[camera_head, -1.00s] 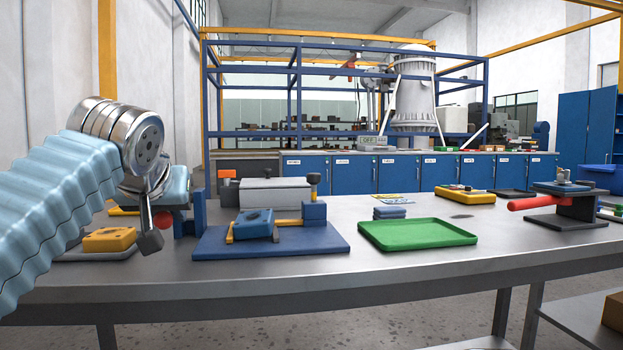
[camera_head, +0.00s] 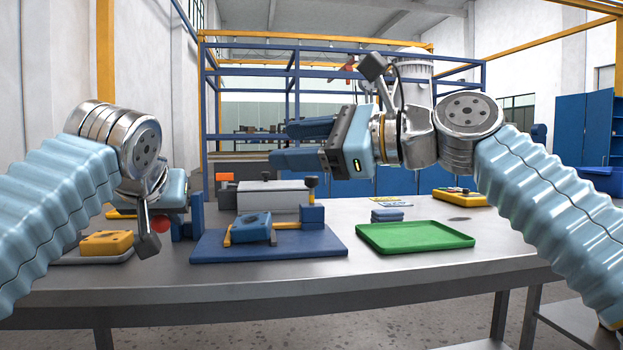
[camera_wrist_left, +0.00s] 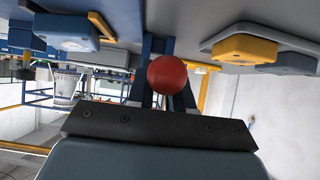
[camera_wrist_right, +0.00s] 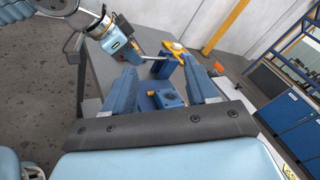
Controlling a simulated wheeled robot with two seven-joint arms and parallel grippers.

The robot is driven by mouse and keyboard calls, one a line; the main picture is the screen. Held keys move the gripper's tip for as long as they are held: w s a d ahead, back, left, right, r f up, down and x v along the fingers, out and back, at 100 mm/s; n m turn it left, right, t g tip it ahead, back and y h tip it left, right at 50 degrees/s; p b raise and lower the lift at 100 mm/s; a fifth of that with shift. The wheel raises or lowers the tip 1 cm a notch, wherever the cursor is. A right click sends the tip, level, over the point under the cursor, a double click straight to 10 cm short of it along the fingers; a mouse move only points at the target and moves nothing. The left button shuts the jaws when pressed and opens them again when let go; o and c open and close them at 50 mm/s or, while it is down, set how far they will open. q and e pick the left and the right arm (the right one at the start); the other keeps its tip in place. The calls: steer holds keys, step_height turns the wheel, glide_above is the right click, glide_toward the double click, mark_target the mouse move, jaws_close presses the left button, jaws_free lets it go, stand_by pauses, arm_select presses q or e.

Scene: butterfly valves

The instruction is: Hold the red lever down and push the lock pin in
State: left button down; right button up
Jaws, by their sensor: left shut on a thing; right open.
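The red lever shows as a round red knob (camera_head: 160,223) at the left of the table, and large in the left wrist view (camera_wrist_left: 167,74). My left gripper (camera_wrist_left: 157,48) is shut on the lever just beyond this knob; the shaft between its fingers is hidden. The lock pin appears to be the dark-topped upright pin with an orange collar (camera_head: 311,185) on a blue block (camera_head: 313,213). It stands up from the block. My right gripper (camera_head: 284,146) is open and empty, raised above and behind the pin, pointing left. The pin is not clear in the right wrist view.
A blue baseplate (camera_head: 220,247) carries a blue block with a yellow bar (camera_head: 251,228). A yellow block (camera_head: 106,242) lies at the left. A green tray (camera_head: 415,248) is right of the baseplate. A grey box (camera_head: 272,196) stands behind. The table's front is clear.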

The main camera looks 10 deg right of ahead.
steer(key=w+d+m+t, duration=0.2)
steer(key=w+d+m, duration=0.2)
steer(key=w+d, duration=0.15)
steer(key=m+t+h, duration=0.2)
steer(key=m+h, duration=0.1)
steer(key=m, duration=0.4)
glide_toward(317, 178)
steer(key=x, duration=1)
steer(key=shift+d, duration=0.1)
steer(key=shift+x, duration=0.9)
jaws_close()
